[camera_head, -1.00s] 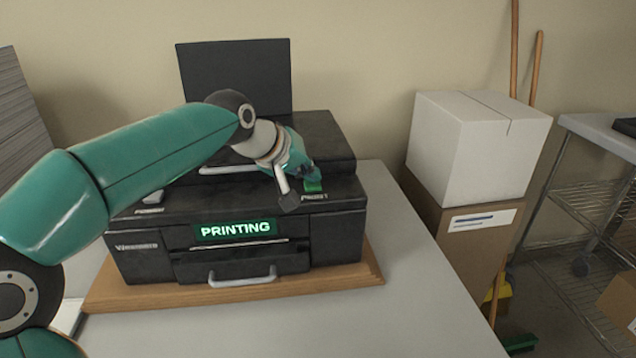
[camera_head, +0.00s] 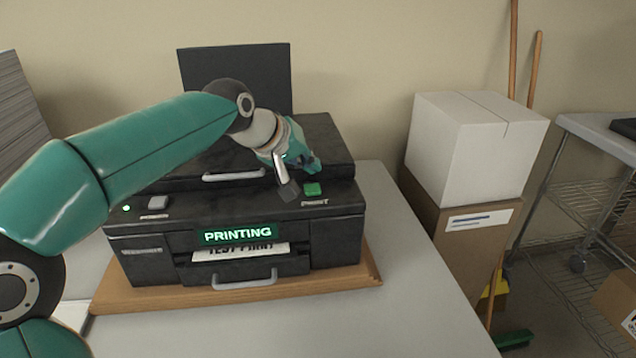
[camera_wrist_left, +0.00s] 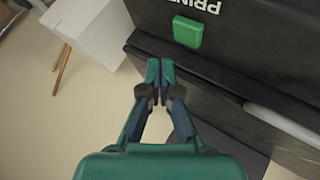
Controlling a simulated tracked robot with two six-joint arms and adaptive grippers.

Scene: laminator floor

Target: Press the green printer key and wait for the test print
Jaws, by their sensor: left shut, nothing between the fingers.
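The black printer (camera_head: 335,228) stands on a wooden board on the table. Its display (camera_head: 238,233) glows green and reads PRINTING. A white sheet (camera_head: 240,250) with TEST PRINT on it sticks partly out of the front slot, above the grey handle. The green key (camera_head: 313,189) is at the right of the top panel, above the PRINT label; it also shows in the left wrist view (camera_wrist_left: 187,32). My left gripper (camera_head: 314,167) is shut and empty, behind the key and apart from it. In the left wrist view its fingertips (camera_wrist_left: 160,72) are together. My right gripper is not in view.
A grey key (camera_head: 158,202) and a small green light (camera_head: 127,208) are at the panel's left. A white box (camera_head: 478,148) sits on a brown carton (camera_head: 450,235) to the right. A wire cart (camera_head: 590,190) stands beyond. The table right of the printer is clear.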

